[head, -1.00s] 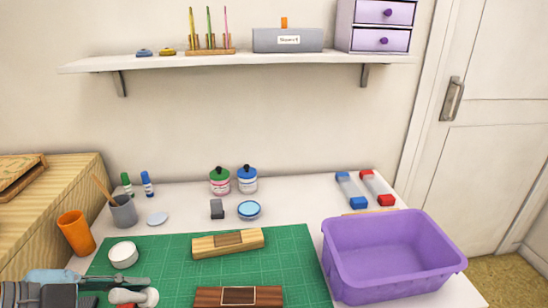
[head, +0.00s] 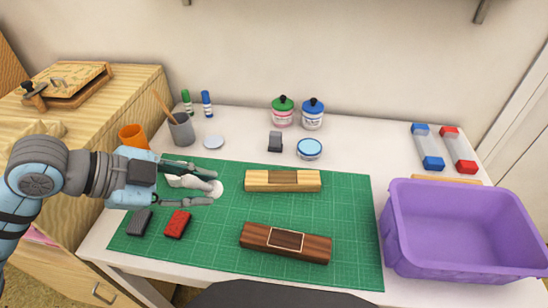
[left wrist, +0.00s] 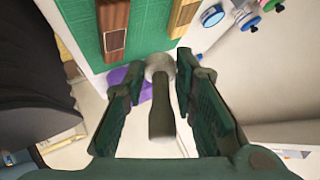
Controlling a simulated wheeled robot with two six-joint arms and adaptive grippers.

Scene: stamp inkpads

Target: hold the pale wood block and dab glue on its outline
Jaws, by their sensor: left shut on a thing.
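The pale wood block (head: 258,180) lies on the green cutting mat, with a darker rectangle outlined on its top; part of it shows in the left wrist view (left wrist: 179,22). My left gripper (head: 207,187) is left of the block, apart from it. It is shut on a dabber (head: 217,189), whose pale round head points right toward the block. In the left wrist view the dabber handle (left wrist: 161,115) lies between the fingers (left wrist: 161,92), round head outward. The fingers hide part of the dabber. My right gripper is not in view.
A dark wood block (head: 310,249) lies nearer on the mat (head: 345,215). Grey and red pads (head: 177,224) lie below my left gripper. A purple bin (head: 460,255) stands right. Glue jars (head: 283,117), a blue-topped tin (head: 309,149) and a grey cup (head: 181,133) stand behind.

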